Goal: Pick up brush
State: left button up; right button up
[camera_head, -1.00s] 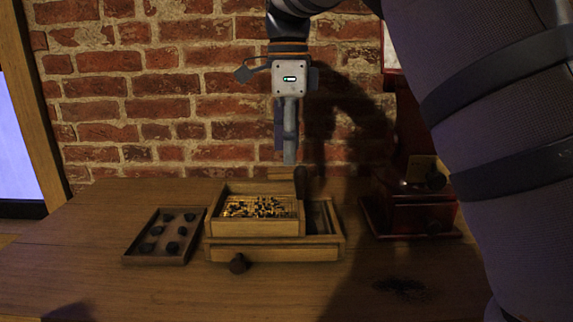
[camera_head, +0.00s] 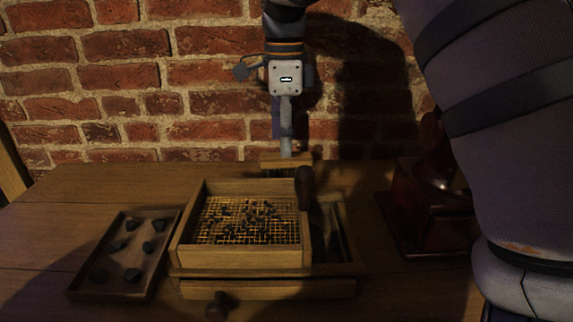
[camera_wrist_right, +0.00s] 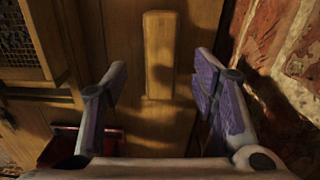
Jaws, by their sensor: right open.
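The brush (camera_head: 286,164) has a plain wooden back and lies behind the sieve box at the far side of the table. In the right wrist view its long wooden back (camera_wrist_right: 159,55) shows from above, lengthwise between the two fingers. My right gripper (camera_head: 286,148) points straight down over the brush. In the wrist view the gripper (camera_wrist_right: 157,78) is open, with one purple-padded finger on each side of the brush and nothing held. Whether the fingertips reach down to the brush's level is hard to tell. My left gripper is out of view.
A wooden sieve box (camera_head: 245,258) with dark pieces on its mesh sits on a larger wooden box (camera_head: 270,289). A dark knobbed handle (camera_head: 305,188) stands beside it. A tray of dark lumps (camera_head: 77,293) is left, a red-brown device (camera_head: 432,225) right. A brick wall (camera_head: 210,105) closes the back.

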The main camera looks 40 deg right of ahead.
aim_at(286, 167)
notch_tip(286, 167, down, 5)
jog(key=shift+d+r, duration=0.1)
jog(key=shift+r, duration=0.1)
grip_shut()
jog(key=shift+r, duration=0.1)
